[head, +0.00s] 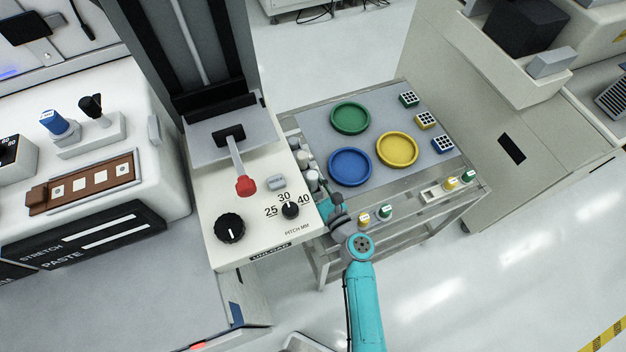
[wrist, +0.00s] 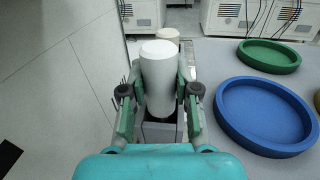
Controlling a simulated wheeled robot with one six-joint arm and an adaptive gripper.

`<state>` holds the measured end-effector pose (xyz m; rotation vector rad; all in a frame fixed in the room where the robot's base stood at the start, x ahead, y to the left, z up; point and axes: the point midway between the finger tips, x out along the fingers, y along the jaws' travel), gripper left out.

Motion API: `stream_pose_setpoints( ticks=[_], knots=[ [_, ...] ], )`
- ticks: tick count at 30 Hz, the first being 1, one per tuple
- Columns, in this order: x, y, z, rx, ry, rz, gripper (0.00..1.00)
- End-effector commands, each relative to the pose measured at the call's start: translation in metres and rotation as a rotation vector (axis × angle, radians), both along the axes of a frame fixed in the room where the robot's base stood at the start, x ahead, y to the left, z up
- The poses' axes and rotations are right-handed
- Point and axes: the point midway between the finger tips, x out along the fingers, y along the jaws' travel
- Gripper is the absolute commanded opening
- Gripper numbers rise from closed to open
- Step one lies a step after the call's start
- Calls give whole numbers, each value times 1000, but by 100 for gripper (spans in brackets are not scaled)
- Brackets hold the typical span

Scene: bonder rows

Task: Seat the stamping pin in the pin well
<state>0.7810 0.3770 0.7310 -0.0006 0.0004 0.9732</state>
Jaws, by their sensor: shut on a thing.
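My gripper (wrist: 160,95) is shut on a white cylinder (wrist: 160,68) that stands upright between its fingers. I cannot tell whether this cylinder is the stamping pin. In the head view my gripper (head: 331,203) is at the cart's near left corner, beside a row of pale cylinders (head: 312,180); its fingertips are partly hidden. A blue-capped piece (head: 54,122) and a black-topped piece (head: 94,106) stand by a light grey block (head: 92,138) on the left machine. Which opening is the pin well is not clear.
The cart's grey top (head: 322,124) holds a green dish (head: 350,118), a yellow dish (head: 397,150), a blue dish (head: 350,167) and small gridded blocks (head: 443,145). Yellow- and green-capped pieces line its front. A white machine with a red-knobbed lever (head: 246,186) stands left.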

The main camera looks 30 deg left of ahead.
Motion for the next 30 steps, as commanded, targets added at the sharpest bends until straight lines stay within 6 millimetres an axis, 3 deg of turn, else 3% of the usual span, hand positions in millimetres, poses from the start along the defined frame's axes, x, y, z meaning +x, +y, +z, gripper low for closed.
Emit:
stream_pose_setpoints(
  ticks=[30],
  knots=[
    [0, 0, -20, -2, 1, 0, 0]
  ],
)
